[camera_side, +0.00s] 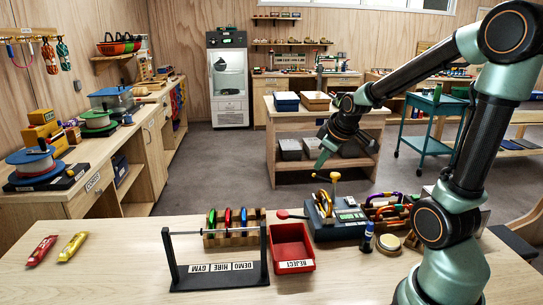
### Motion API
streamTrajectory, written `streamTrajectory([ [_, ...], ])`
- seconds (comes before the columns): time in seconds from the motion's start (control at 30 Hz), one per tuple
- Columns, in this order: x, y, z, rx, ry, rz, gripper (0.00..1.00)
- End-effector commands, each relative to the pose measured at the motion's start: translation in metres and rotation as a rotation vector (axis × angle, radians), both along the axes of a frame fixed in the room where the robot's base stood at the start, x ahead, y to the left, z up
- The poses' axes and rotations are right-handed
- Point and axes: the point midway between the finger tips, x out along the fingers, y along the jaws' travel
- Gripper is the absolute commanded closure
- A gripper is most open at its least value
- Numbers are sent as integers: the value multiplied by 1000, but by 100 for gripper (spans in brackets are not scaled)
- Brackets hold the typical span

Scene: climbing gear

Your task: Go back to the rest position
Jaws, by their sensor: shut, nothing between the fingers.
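My gripper (325,158) is in the air above the back edge of the front table (115,275), over the grey tester device (335,222). Its fingers point down and look closed, with nothing seen between them. My arm reaches in from the right, bent high at the elbow. The gripper is small in this view, and its fingertips appear apart from the things below.
A red bin (292,250) labelled REJECT stands mid-table. Left of it are a black bar stand (216,262) and a wooden rack (234,238) with coloured carabiners. Red (42,250) and yellow (72,247) pieces lie left.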

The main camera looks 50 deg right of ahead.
Motion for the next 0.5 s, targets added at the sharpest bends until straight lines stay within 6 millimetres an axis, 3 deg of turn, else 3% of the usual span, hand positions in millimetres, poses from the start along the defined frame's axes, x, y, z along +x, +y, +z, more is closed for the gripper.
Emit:
streamTrajectory([
  [0.17,-3,6,9,3,-2,2,100],
  [0.27,-3,21,15,21,-9,8,100],
  [0.37,-3,58,25,71,-22,15,100],
  [0.5,-16,122,39,173,-32,17,100],
])
